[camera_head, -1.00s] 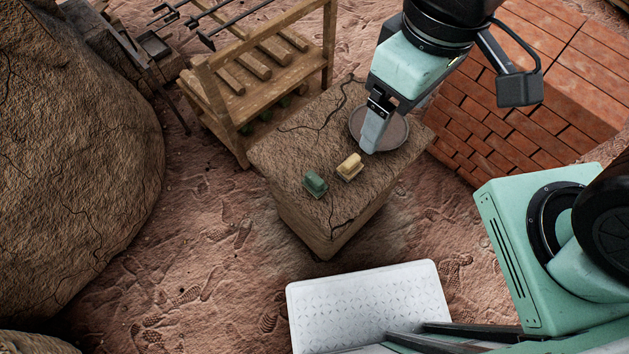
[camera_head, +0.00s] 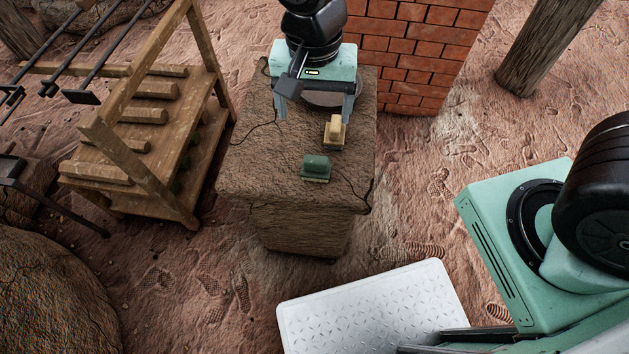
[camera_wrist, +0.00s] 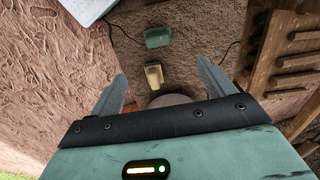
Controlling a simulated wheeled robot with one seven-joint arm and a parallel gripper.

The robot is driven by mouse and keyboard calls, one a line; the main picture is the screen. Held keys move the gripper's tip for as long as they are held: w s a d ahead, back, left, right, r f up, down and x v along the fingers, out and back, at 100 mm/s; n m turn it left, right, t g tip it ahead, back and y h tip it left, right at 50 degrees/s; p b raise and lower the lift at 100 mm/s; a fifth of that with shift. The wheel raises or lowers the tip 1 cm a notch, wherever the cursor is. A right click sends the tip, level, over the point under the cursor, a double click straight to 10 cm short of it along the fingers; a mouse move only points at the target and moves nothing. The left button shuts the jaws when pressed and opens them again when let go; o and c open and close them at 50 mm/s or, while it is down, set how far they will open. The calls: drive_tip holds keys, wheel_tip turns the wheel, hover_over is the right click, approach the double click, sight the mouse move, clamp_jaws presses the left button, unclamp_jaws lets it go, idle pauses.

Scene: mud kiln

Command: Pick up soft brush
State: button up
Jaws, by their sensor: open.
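Two small brush-like blocks lie on a brown clay block. One is a cream and yellow brush (camera_head: 335,132); the other is a green brush (camera_head: 316,168), nearer the front. I cannot tell by looks which is the soft one. My gripper (camera_head: 314,116) is open and empty above the far part of the block, behind both brushes. In the wrist view, the cream brush (camera_wrist: 154,75) shows between and beyond the fingers of my gripper (camera_wrist: 161,75), and the green brush (camera_wrist: 158,37) lies farther off. Neither brush is touched, as far as I can see.
The clay block (camera_head: 255,170) also bears a round grey disc (camera_head: 335,99), partly hidden beneath my gripper. A wooden rack (camera_head: 140,140) stands close on the left, a brick wall (camera_head: 420,50) behind to the right.

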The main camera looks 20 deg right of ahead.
sight(314, 157)
wheel_tip(314, 157, down, 13)
drive_tip(key=b, duration=0.2)
drive_tip(key=shift+r+b, duration=0.15)
drive_tip(key=shift+b, duration=0.25)
drive_tip(key=shift+w+d+f+b, duration=0.15)
drive_tip(key=shift+f+b, duration=0.2)
drive_tip(key=shift+f, duration=1)
drive_tip(key=shift+d+f+b, duration=0.15)
drive_tip(key=shift+f+b, duration=0.15)
drive_tip(key=shift+f, duration=1)
drive_tip(key=c, duration=1.2)
drive_tip(key=shift+o, duration=0.2)
wheel_tip(314, 157, up, 10)
drive_tip(key=shift+r+p, duration=0.1)
drive_tip(key=shift+p, duration=1.1)
